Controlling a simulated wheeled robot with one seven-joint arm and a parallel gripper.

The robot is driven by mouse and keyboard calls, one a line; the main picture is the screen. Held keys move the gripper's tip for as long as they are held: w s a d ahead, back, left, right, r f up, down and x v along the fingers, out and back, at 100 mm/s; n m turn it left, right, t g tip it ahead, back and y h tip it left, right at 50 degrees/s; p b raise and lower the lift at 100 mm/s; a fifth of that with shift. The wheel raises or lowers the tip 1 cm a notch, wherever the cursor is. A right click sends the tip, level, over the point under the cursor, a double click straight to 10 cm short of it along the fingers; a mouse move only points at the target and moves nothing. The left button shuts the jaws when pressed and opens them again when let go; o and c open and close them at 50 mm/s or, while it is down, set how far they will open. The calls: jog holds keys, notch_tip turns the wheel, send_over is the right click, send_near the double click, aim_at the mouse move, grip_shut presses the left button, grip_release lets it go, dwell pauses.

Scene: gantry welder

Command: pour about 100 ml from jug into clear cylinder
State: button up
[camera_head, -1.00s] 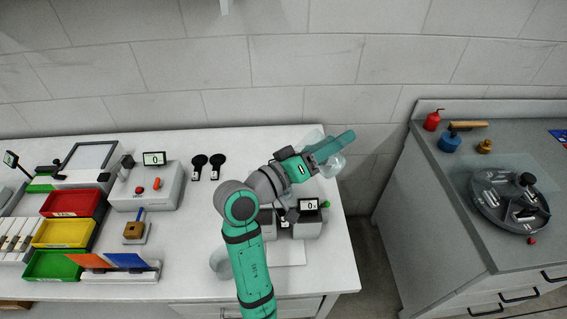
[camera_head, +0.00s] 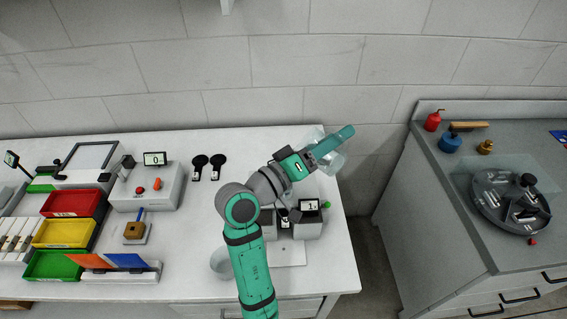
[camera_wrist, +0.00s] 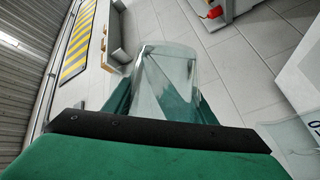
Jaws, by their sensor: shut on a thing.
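My gripper (camera_head: 335,143) is shut on the clear jug (camera_head: 331,162) above the right end of the white bench. The jug also shows between the fingers in the wrist view (camera_wrist: 165,75). It looks tilted; its contents are not clear to see. Another clear, see-through surface (camera_head: 314,134) shows just behind my gripper; I cannot tell whether it is the cylinder or part of the jug. My arm hides much of this area.
A grey device with a small display (camera_head: 309,205) stands below my gripper. A pale round bowl (camera_head: 221,263) sits left of my arm. Red (camera_head: 72,204), yellow and green bins are at the left. A floor gap separates the grey counter (camera_head: 450,215) at right.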

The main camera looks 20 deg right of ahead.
aim_at(340, 156)
jog(key=shift+w+a+r+n+t+h, duration=0.2)
jog(key=shift+r+n+t+h, duration=0.15)
jog(key=shift+r+n, duration=0.3)
dwell(0.5)
jog(key=shift+s+d+f+m+g+y, duration=0.3)
jog(key=shift+f+m+y, duration=0.3)
jog(key=shift+f+m, duration=0.4)
jog(key=shift+s+d+f+m+g+y, duration=0.2)
jog(key=shift+s+d+f+m+y, duration=0.2)
jog(key=shift+f+m+y, duration=0.45)
jog(key=shift+s+d+f+m+g+y, duration=0.25)
jog(key=shift+d+f+m+y, duration=0.15)
jog(key=shift+f+m, duration=0.75)
jog(key=shift+r, duration=0.15)
notch_tip(340, 156, down, 7)
jog(key=s+d+m+y, duration=0.2)
jog(key=m+y, duration=0.1)
jog(key=m, duration=0.1)
jog(key=shift+d+r+t, duration=0.15)
jog(key=shift+d+t, duration=0.1)
jog(key=shift+t, duration=0.15)
dwell(1.7)
